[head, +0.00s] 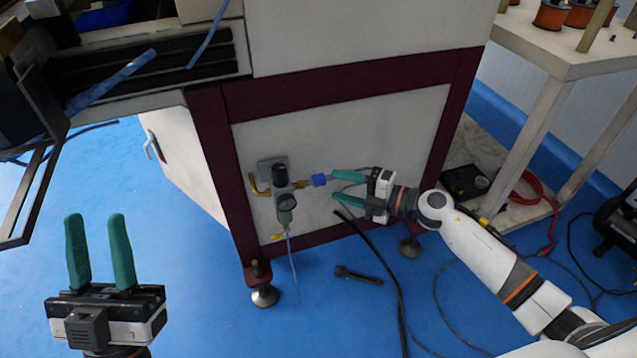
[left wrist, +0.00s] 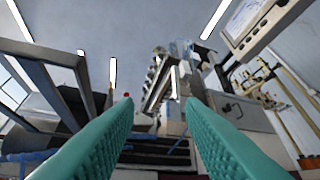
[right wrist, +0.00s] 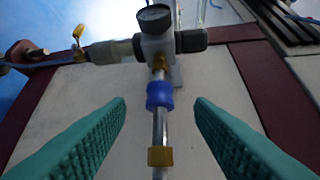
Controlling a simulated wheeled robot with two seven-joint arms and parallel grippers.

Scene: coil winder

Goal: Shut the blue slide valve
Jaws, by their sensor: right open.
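The blue slide valve (head: 319,180) is a small blue sleeve on a thin metal pipe, to the right of the regulator on the machine's side panel. In the right wrist view the blue sleeve (right wrist: 160,95) sits on the pipe between the brass fitting at the regulator and a second brass collar (right wrist: 160,156). My right gripper (head: 334,186) is open, its green fingers pointing at the valve and apart from it. In the right wrist view the fingers (right wrist: 160,112) stand either side of the pipe. My left gripper (head: 93,216) is open and empty, above the blue floor at left.
The regulator (head: 281,178) with its round gauge (head: 286,202) hangs on the panel (head: 400,135). A black hose (head: 385,262) and a wrench (head: 358,275) lie below. A table (head: 556,60) with copper spools stands at right. Open floor lies around my left gripper.

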